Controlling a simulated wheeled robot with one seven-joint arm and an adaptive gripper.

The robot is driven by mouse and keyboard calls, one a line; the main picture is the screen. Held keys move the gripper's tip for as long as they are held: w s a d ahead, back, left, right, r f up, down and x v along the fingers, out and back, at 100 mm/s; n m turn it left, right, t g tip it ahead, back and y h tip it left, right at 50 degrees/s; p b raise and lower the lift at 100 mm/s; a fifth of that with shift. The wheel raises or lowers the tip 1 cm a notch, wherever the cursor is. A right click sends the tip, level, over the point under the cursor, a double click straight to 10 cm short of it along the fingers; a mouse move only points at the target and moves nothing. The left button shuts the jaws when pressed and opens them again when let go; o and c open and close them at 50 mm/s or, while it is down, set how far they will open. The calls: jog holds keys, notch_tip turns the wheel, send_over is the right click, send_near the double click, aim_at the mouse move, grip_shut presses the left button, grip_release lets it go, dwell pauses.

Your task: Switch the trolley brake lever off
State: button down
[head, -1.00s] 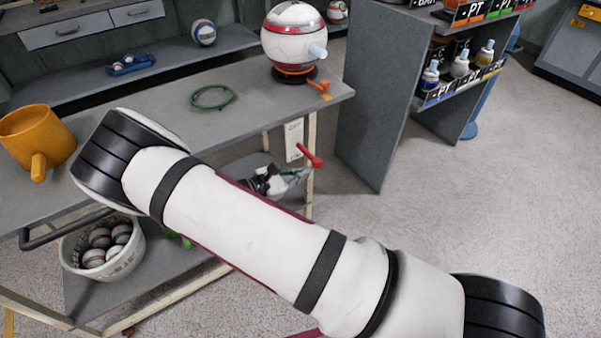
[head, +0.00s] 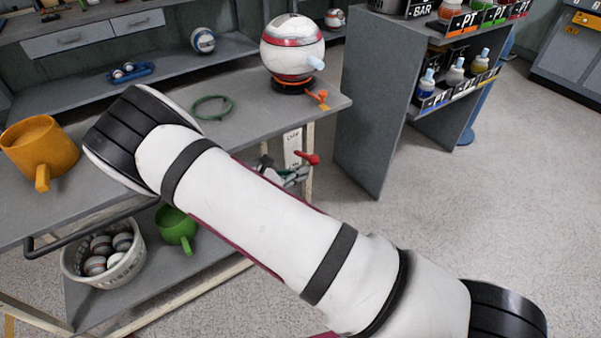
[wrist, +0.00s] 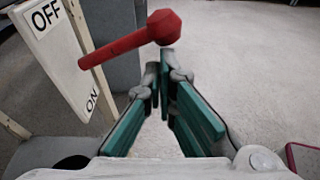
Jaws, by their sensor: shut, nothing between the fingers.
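The red brake lever (wrist: 130,40) sticks out from a white plate (wrist: 62,50) marked OFF at the top and ON at the bottom in the wrist view. Its thin end meets the plate between the two words, and its thick knob end points right and somewhat up there. My gripper (wrist: 160,72) is shut and empty, with its tips just below the knob; I cannot tell if they touch it. In the head view the lever (head: 308,158) lies close to level at the trolley's right end, and my gripper is partly hidden behind my arm.
The trolley top (head: 270,110) holds an orange mug (head: 42,148), a green ring (head: 212,107) and a ball-shaped machine (head: 291,50). A basket of balls (head: 104,258) and a green mug (head: 176,228) are lower down.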

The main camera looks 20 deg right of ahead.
jog(key=s+a+f+b, duration=0.1)
jog(key=s+a, duration=0.2)
jog(key=a, duration=0.8)
jog(key=shift+s+b, duration=0.3)
jog(key=shift+s, duration=0.05)
dwell(0.4)
